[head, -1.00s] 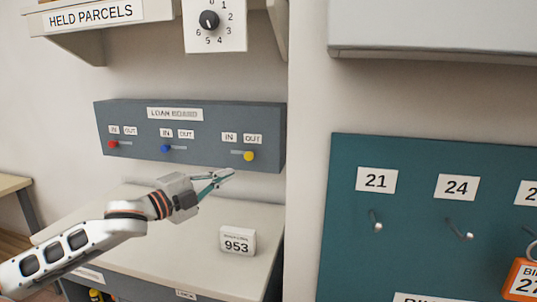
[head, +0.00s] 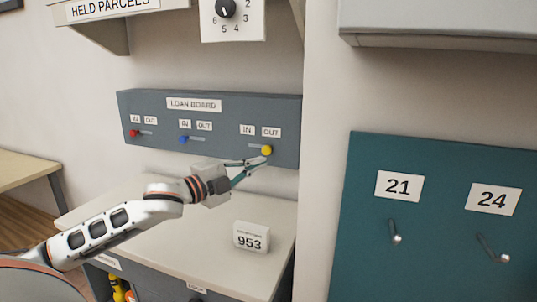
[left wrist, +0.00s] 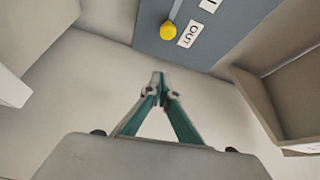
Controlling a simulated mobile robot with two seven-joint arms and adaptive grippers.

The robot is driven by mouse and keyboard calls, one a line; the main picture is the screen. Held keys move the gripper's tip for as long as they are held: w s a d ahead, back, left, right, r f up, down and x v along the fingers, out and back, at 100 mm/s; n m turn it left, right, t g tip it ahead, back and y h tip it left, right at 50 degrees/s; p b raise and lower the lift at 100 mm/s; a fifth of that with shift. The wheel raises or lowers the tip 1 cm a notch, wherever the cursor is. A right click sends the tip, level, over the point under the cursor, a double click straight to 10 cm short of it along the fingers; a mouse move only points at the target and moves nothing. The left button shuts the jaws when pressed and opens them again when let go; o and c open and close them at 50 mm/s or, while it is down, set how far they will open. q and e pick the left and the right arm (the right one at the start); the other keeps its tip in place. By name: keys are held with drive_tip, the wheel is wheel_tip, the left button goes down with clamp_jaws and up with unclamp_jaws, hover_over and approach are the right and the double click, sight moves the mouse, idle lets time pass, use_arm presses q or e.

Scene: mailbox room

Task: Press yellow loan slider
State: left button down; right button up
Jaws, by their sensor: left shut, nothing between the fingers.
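The yellow loan slider (head: 267,150) is a round knob at the right end of its slot on the grey loan board (head: 215,108), below the OUT label. It also shows in the left wrist view (left wrist: 168,31), at the OUT end of a pale slot. My left gripper (head: 264,161) is shut and empty, its tips just below the yellow knob in the head view. In the left wrist view its closed fingertips (left wrist: 158,76) appear apart from the knob; a contact is not visible. My right gripper is not in view.
A red slider (head: 135,133) and a blue slider (head: 184,139) sit left on the same board. Below is a pale counter with a 953 sign (head: 250,237). A dial panel (head: 232,22) hangs above; a teal hook board (head: 440,215) is at right.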

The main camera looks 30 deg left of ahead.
sight(268, 149)
use_arm(q)
drive_tip(key=p+x, duration=0.1)
drive_tip(key=x, duration=0.8)
drive_tip(key=a, duration=0.3)
drive_tip(key=shift+s+a+f, duration=0.15)
drive_tip(key=shift+a+f, duration=0.15)
drive_tip(key=shift+a, duration=0.1)
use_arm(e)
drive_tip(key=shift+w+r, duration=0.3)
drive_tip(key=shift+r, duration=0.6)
use_arm(q)
drive_tip(key=shift+a, duration=0.1)
